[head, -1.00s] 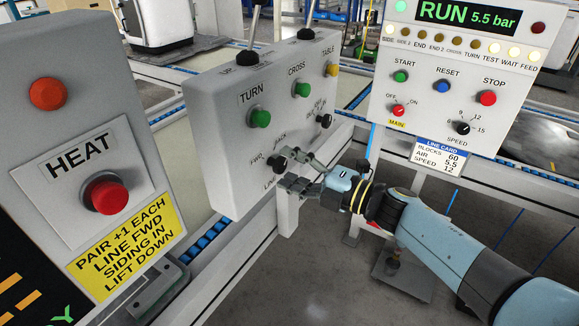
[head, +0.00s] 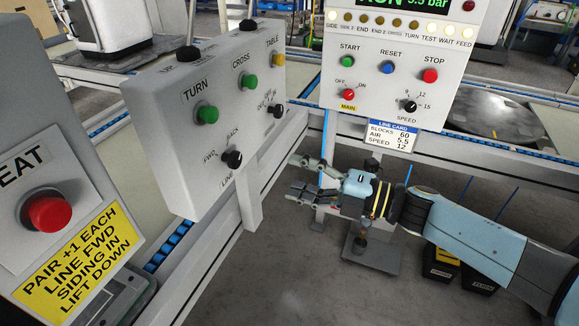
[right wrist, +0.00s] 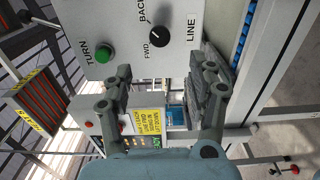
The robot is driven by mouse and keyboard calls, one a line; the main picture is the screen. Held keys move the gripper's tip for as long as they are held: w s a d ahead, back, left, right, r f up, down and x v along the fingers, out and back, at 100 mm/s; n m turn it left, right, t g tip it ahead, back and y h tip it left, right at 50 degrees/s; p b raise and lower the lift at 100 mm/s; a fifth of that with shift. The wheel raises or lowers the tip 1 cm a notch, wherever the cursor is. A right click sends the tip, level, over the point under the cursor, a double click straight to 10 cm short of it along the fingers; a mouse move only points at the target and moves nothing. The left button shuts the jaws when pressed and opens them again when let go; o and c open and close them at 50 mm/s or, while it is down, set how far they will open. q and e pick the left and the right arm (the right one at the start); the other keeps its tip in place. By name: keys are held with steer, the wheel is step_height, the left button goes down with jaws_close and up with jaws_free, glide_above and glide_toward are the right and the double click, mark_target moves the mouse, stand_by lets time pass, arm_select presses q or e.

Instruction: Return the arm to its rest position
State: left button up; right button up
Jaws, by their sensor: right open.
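My right gripper (head: 300,180) is open and empty. It is in free space to the right of the white control box (head: 178,150), apart from the LINE knob (head: 232,159). My right arm (head: 470,235) comes in from the lower right of the head view. In the right wrist view the open fingers (right wrist: 165,85) frame the lower part of the box, and the black LINE knob shows beyond them (right wrist: 160,38). My left gripper is not in view.
The box carries a green TURN button (head: 207,113) and a green CROSS button (head: 249,82). A white panel (head: 375,110) with START, RESET and STOP stands behind. The HEAT panel's red button (head: 47,211) is at left. Grey floor (head: 290,280) is open below the gripper.

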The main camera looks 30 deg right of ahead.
steer(key=s+d+f+m+g+h+b, duration=0.25)
steer(key=s+f+m+h, duration=0.45)
steer(key=f, duration=0.8)
steer(key=s+d+f+m+g+h+b, duration=0.1)
steer(key=s+d+f+m+h, duration=0.2)
steer(key=s+f+m, duration=0.95)
steer(key=s+f+m+g+h, duration=0.1)
steer(key=s+f+m+g, duration=0.1)
steer(key=s+f+g, duration=0.3)
steer(key=s+f+m+g, duration=0.3)
steer(key=s+f+g, duration=0.2)
steer(key=s+f, duration=0.6)
steer(key=s, duration=0.7)
steer(key=shift+s+d+m+h, duration=0.3)
steer(key=shift+s+m+h, duration=0.05)
steer(key=shift+h, duration=0.05)
steer(key=shift+b, duration=0.3)
